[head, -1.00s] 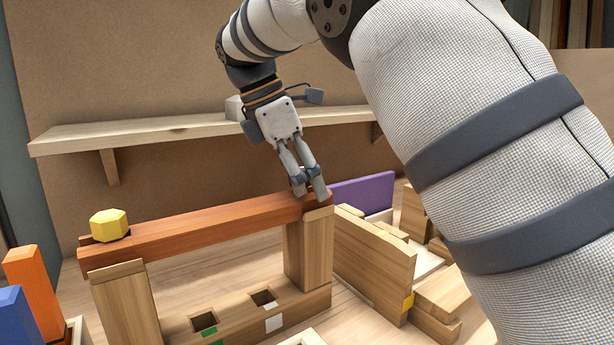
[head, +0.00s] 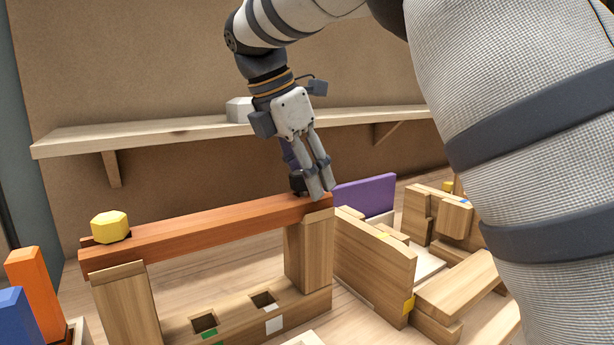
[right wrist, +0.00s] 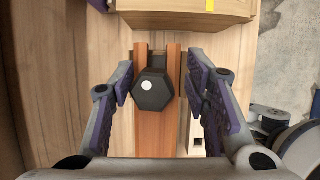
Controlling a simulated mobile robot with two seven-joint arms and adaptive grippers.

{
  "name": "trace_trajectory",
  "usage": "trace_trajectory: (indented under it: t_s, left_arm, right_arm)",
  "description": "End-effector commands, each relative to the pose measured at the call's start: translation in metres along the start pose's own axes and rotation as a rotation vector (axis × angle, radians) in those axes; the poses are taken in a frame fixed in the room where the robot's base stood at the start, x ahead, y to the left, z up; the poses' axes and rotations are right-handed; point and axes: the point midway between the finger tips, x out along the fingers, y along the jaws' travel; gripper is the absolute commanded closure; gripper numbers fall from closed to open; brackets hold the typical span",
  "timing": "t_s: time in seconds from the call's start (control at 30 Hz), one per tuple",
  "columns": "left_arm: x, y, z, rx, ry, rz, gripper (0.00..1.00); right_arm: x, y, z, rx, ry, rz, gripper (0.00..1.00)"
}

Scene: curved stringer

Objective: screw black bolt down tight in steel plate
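The black bolt (right wrist: 153,90) has a hexagonal head with a white dot and stands at the end of a reddish-brown beam (right wrist: 153,130). In the head view the bolt (head: 297,183) shows beside my fingers at the beam's right end, partly hidden. My right gripper (right wrist: 160,84) is open, with one finger on each side of the bolt head and a gap on both sides. In the head view the right gripper (head: 312,190) points down at the beam (head: 210,228). I cannot make out a steel plate. My left gripper is out of view.
A yellow knob (head: 109,227) sits on the beam's left end. Wooden posts (head: 308,250) hold up the beam. A purple panel (head: 364,196) and wooden blocks stand to the right. A shelf (head: 180,131) runs behind. Orange (head: 36,285) and blue blocks are at left.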

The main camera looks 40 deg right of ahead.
Motion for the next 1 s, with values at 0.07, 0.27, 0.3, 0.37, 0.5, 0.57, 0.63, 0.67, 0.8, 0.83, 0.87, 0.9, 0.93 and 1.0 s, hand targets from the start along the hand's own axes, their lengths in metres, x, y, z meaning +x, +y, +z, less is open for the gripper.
trace_trajectory:
  t_s: [0.07, 0.27, 0.3, 0.37, 0.5, 0.57, 0.63, 0.67, 0.8, 0.83, 0.87, 0.9, 0.93, 1.0]
  left_arm:
    - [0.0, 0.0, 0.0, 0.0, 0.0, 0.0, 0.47]
    - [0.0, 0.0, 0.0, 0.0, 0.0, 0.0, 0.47]
    - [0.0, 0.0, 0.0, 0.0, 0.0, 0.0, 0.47]
    - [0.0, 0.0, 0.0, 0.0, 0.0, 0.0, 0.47]
    - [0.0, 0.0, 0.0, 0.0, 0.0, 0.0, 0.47]
    - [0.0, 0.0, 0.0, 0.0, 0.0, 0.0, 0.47]
    - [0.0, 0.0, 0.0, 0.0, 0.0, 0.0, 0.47]
    - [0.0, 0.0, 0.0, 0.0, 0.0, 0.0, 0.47]
    - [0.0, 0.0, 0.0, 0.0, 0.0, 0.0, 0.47]
    - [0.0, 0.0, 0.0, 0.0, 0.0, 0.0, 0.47]
    - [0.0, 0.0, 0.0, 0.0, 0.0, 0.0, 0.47]
    - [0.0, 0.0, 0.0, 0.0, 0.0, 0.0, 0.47]
    - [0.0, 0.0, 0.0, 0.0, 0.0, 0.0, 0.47]
    - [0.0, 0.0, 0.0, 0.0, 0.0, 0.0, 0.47]
  right_arm:
    - [0.0, 0.0, 0.0, 0.0, 0.0, -0.002, 0.82]
    - [0.001, -0.001, 0.0, 0.0, 0.001, -0.005, 0.95]
    - [0.001, -0.001, 0.0, -0.001, 0.001, -0.005, 0.95]
    - [0.001, -0.001, -0.001, -0.001, 0.001, -0.006, 0.66]
    - [0.001, -0.001, 0.0, 0.0, 0.001, -0.005, 0.45]
    - [0.001, -0.001, 0.0, 0.0, 0.0, -0.004, 0.45]
    - [0.0, -0.001, 0.0, 0.0, 0.0, -0.003, 0.45]
    - [0.0, -0.001, 0.0, 0.0, 0.0, -0.003, 0.45]
    - [-0.004, 0.0, 0.0, 0.001, 0.0, -0.001, 0.45]
    - [-0.007, 0.0, 0.0, 0.001, -0.001, 0.0, 0.45]
    - [-0.012, 0.001, 0.0, 0.001, -0.001, 0.002, 0.45]
    - [-0.021, 0.001, 0.0, 0.002, -0.001, 0.003, 0.45]
    - [-0.029, 0.001, 0.0, 0.002, -0.001, 0.004, 0.45]
    - [-0.051, 0.002, 0.0, 0.001, -0.002, 0.005, 0.45]
